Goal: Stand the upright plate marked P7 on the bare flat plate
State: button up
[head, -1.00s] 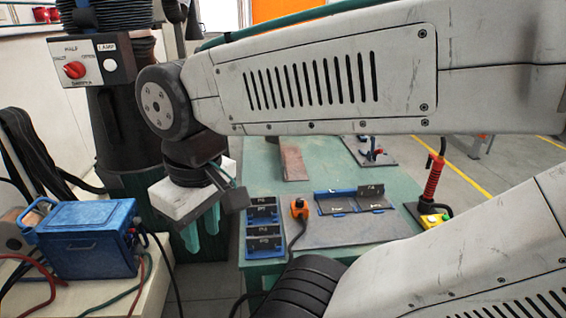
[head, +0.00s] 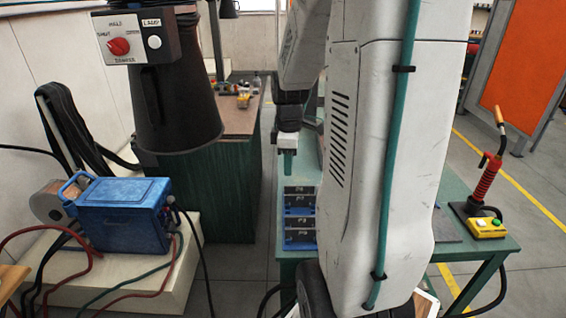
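A blue rack (head: 300,240) stands at the left end of the green table and holds several dark plates with small white labels. The labels are too small to read, so I cannot tell which plate is P7. My gripper (head: 289,163) points down with teal fingers, apart from the rack and, in the picture, above it. Its fingers overlap in this view, so their opening is unclear; I see nothing held between them.
A red-handled tool and a yellow button box (head: 487,227) are at the table's right (head: 482,247). A blue welding unit (head: 125,214) sits on a pale bench at left. A black hood with a switch box (head: 128,45) hangs upper left. A green cabinet (head: 226,190) stands behind.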

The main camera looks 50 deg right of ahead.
jog(key=shift+n, duration=0.5)
jog(key=shift+s+d+f, duration=0.15)
jog(key=shift+d+f, duration=0.7)
jog(key=shift+f, duration=1.45)
jog(key=shift+s+d+f, duration=0.15)
jog(key=shift+d+f, duration=0.7)
jog(key=shift+f, duration=1.4)
jog(key=shift+s+d+f, duration=0.15)
jog(key=shift+d+f, duration=0.7)
jog(key=shift+f, duration=1.45)
grip_shut()
jog(key=shift+r, duration=3.5)
